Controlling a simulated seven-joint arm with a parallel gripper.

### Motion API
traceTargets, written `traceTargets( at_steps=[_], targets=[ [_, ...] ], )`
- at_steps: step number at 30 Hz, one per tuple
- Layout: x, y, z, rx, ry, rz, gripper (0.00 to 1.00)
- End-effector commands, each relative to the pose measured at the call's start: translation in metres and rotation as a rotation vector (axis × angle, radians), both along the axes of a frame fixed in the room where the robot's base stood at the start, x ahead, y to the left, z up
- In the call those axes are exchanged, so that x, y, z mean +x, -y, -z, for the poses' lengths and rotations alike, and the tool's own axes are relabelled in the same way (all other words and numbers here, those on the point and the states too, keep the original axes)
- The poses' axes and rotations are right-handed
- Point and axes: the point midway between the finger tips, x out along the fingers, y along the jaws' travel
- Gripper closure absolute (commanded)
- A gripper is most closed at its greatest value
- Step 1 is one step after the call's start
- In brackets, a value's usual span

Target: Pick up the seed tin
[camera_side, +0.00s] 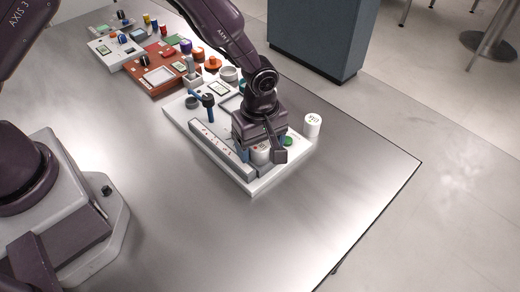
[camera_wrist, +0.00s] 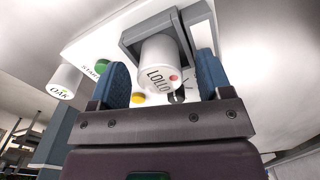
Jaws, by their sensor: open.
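A second white tin, marked OAK (camera_wrist: 65,82), stands off to the left in the wrist view. In the side view this tin (camera_side: 312,126) is right of my gripper.
The white tray (camera_side: 252,188) carries a grey frame (camera_wrist: 137,35) by the LOLLO tin, a green button (camera_wrist: 103,66) and a yellow button (camera_wrist: 138,98). A blue-handled tool (camera_side: 207,99) stands further back. A red-brown tray (camera_side: 150,91) lies beyond. The metal table is bare at the front right.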

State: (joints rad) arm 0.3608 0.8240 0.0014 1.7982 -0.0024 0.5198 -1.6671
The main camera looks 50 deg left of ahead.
Motion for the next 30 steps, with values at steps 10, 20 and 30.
traceTargets(
  at_steps=[10,20,30],
  targets=[
    [0.000,0.000,0.001,0.000,0.001,0.000,0.53],
    [0.000,0.000,0.001,0.000,0.001,0.001,0.82],
    [0.001,0.001,-0.020,-0.001,0.004,0.002,0.82]
  ],
)
